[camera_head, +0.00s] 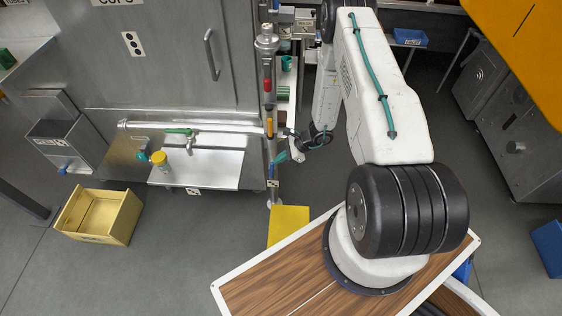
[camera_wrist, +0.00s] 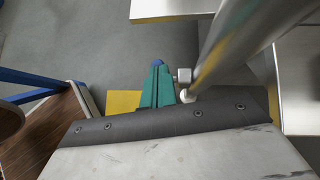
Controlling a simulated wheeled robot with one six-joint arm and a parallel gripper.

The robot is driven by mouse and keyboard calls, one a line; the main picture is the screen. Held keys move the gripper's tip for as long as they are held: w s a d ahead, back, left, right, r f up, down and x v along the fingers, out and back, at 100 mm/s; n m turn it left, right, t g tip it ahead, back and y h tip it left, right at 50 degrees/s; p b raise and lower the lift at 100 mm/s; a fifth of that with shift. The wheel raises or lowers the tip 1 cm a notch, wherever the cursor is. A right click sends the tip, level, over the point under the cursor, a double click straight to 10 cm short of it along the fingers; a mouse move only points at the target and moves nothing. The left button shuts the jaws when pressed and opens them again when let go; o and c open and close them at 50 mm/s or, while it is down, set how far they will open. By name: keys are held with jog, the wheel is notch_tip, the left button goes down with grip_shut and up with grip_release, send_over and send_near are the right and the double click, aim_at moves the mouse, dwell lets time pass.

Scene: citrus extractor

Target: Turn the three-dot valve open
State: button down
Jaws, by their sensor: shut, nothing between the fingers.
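A vertical metal pipe (camera_head: 267,110) stands at the right front corner of the steel machine, with red (camera_head: 267,85), yellow (camera_head: 269,127) and blue (camera_head: 277,158) handles along it. A small marked plate (camera_head: 273,183) sits below the blue handle; its marks are too small to read. I cannot tell which handle is the three-dot valve. My gripper (camera_head: 283,156), with teal fingers, is beside the pipe at the blue handle. In the wrist view my gripper (camera_wrist: 157,78) is shut and empty; a blue tip (camera_wrist: 158,62) shows just beyond it, and the pipe (camera_wrist: 235,42) runs close at right.
A yellow crate (camera_head: 75,213) stands on the floor at left. Open floor lies between the crate and the wooden deck (camera_head: 270,280).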

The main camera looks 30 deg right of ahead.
jog(key=shift+w+a, duration=0.15)
jog(key=shift+a, duration=0.05)
dwell(0.5)
jog(key=v, duration=1.3)
jog(key=shift+w+d, duration=0.15)
jog(key=shift+d, duration=0.05)
